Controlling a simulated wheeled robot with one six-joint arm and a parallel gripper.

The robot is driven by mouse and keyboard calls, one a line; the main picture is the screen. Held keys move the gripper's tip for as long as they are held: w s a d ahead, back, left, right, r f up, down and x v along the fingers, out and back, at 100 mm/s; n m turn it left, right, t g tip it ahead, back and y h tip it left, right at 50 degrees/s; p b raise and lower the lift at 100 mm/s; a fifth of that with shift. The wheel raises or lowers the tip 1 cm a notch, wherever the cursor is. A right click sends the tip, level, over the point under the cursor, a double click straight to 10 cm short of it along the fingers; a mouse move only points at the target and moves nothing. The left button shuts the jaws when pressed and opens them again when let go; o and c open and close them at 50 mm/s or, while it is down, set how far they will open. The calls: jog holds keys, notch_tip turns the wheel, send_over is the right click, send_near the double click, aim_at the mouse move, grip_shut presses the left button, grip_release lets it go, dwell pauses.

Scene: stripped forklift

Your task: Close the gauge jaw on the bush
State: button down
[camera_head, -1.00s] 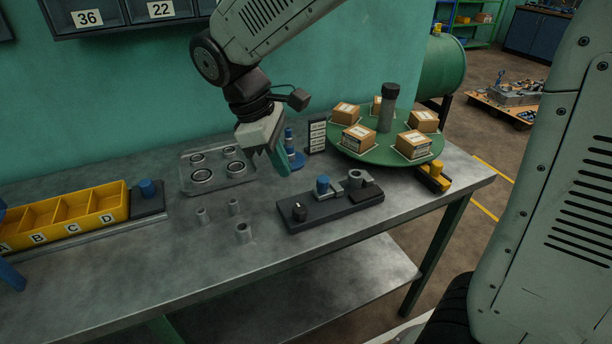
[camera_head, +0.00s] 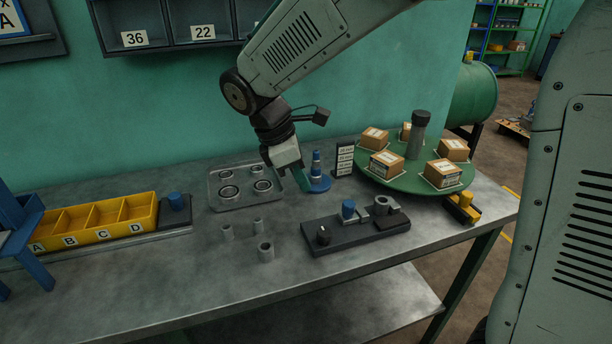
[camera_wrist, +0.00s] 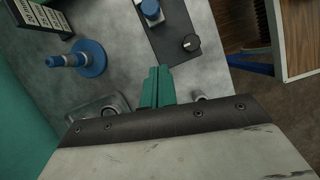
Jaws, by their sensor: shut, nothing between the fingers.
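The gauge (camera_head: 355,232) is a dark flat block on the bench with a black knob (camera_head: 323,235) at its left end. A blue-capped part (camera_head: 348,209) stands on its middle, beside a grey jaw piece (camera_head: 381,205). A grey ring-like part is at the right end; I cannot tell whether it is the bush or how wide the gap is. My gripper (camera_head: 303,180) hangs above the bench, behind and left of the gauge, touching nothing. Its teal fingers (camera_wrist: 157,88) are shut and empty. The wrist view shows part of the gauge (camera_wrist: 165,25) beyond them.
Several grey bushes (camera_head: 266,252) stand left of the gauge. A tray with rings (camera_head: 215,191), a blue stepped cone (camera_head: 317,172) and a sign (camera_head: 344,158) are behind. A green turntable (camera_head: 395,183) carries boxes at right. Yellow bins (camera_head: 95,222) are at left.

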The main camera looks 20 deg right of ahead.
aim_at(339, 216)
jog(key=x, duration=0.7)
jog(key=shift+d+f, duration=0.15)
jog(key=d, duration=0.3)
jog(key=shift+s, duration=0.25)
jog(key=shift+d, duration=0.3)
